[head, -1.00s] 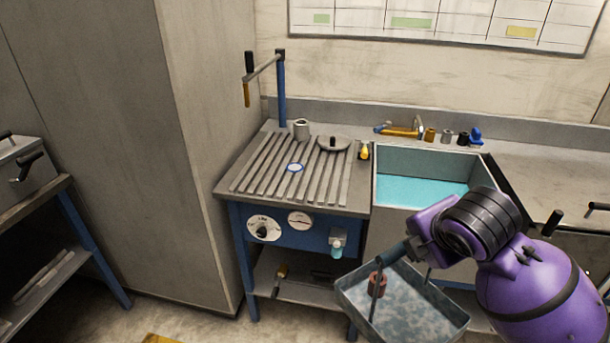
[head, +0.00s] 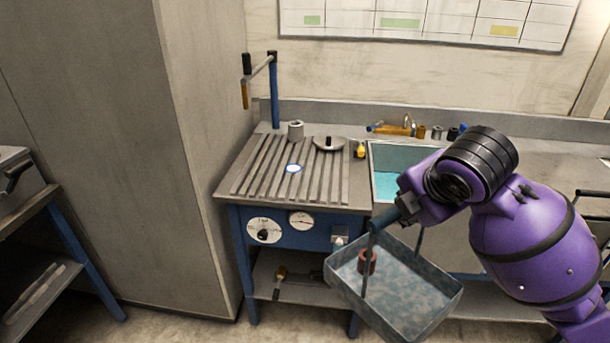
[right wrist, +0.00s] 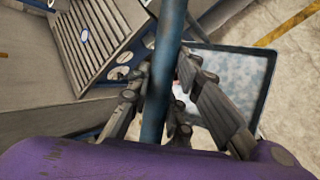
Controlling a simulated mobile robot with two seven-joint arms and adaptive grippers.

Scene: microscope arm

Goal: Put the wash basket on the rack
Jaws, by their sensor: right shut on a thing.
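The wash basket (head: 400,292) is a grey-blue open tray with a tall handle, tilted in the head view and hanging in the air in front of the bench. A small reddish-brown cylindrical part (head: 367,262) is inside it. My right gripper (head: 388,217) is shut on the basket's handle; the right wrist view shows its fingers (right wrist: 160,100) around the blue bar, with the basket (right wrist: 238,85) beyond. The slatted rack (head: 290,180) is on the bench top, left of the basket and higher than it. My left gripper is not in view.
On and behind the rack are a blue-rimmed white disc (head: 293,169), a grey cup (head: 295,130) and a round lid (head: 329,144). A blue post with a crank (head: 273,90) stands at its back left. The sink (head: 400,165) with blue water is to its right.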

